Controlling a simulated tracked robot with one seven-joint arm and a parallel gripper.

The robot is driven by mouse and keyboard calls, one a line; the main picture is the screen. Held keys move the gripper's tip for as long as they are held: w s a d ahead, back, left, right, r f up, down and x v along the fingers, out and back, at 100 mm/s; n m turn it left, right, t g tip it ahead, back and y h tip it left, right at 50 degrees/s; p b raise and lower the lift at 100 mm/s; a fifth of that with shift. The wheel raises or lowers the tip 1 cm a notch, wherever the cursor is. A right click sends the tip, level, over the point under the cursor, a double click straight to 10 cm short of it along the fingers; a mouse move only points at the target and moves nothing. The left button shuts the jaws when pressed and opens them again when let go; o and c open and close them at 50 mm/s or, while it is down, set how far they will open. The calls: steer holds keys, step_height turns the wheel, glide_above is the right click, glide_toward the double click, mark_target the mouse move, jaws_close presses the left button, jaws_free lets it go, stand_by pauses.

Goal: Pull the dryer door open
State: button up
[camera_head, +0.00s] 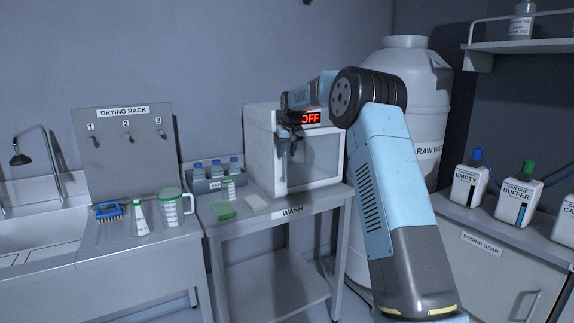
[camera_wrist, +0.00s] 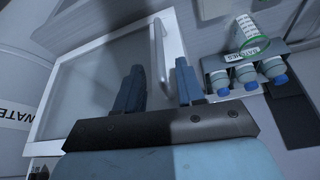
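The dryer (camera_head: 262,150) is a white box on the wash bench, with a red "OFF" display above its glass door (camera_head: 318,160). The door looks shut. In the wrist view, the door's white frame and dark pane (camera_wrist: 90,75) fill the left half, with its pale bar handle (camera_wrist: 158,52) near one edge. My gripper (camera_wrist: 160,82) is open, its two blue fingers apart on either side of the handle's line. I cannot tell whether the handle's near end is between the fingertips or beyond them. In the head view, my gripper (camera_head: 288,143) hangs before the door's left side, partly hiding the handle.
A rack of blue-capped bottles (camera_head: 212,176) stands left of the dryer. A large white tank (camera_head: 420,90) stands behind my arm at right.

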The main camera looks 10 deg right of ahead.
glide_above(285, 178)
steer(key=f, duration=0.4)
steer(key=w+f, duration=0.1)
steer(key=f, duration=0.1)
steer(key=shift+d+f, duration=0.1)
steer(key=shift+f, duration=0.05)
jaws_close()
stand_by(0.3)
